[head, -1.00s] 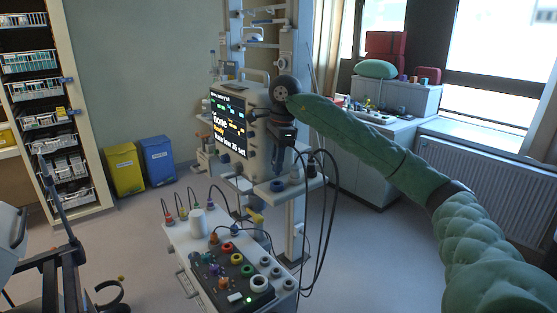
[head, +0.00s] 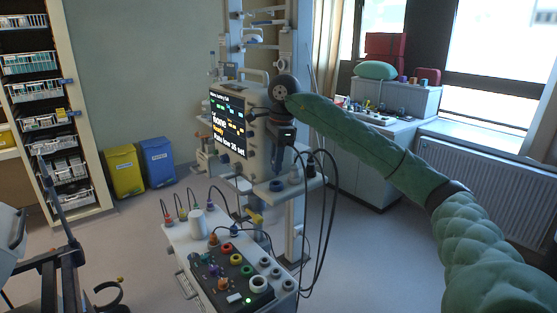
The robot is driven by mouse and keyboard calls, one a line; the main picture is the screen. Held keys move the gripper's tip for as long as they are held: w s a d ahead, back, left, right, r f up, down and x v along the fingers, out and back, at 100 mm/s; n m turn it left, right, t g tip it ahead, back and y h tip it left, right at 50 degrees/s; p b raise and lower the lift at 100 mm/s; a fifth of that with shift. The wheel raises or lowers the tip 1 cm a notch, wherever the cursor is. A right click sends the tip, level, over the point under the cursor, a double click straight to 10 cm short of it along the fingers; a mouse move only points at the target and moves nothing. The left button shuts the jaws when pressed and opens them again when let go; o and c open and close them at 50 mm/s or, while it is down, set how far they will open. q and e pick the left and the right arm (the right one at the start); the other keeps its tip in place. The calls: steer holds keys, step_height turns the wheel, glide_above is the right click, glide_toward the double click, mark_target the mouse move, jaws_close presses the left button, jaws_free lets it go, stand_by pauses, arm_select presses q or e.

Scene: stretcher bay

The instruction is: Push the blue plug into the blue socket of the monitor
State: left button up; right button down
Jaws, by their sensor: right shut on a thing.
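The monitor (head: 228,124) stands on the pole stand with its lit screen facing left. My right gripper (head: 280,154) points down at the monitor's right side, below the round dark wrist joint. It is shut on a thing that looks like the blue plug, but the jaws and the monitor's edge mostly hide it. My left gripper is not in view.
A white cart (head: 176,238) with cabled plugs and a dark panel (head: 238,291) of coloured rings stands below the monitor. Black cables (head: 331,215) hang in loops at the stand's right. A small shelf (head: 300,185) lies under the gripper.

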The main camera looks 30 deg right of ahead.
steer(key=shift+w+r, duration=0.1)
stand_by(0.4)
steer(key=shift+r, duration=0.15)
steer(key=shift+r, duration=0.75)
steer(key=shift+w, duration=0.1)
stand_by(1.8)
steer(key=shift+r, duration=0.85)
steer(key=c, duration=1.2)
jaws_free()
steer(key=shift+o, duration=0.2)
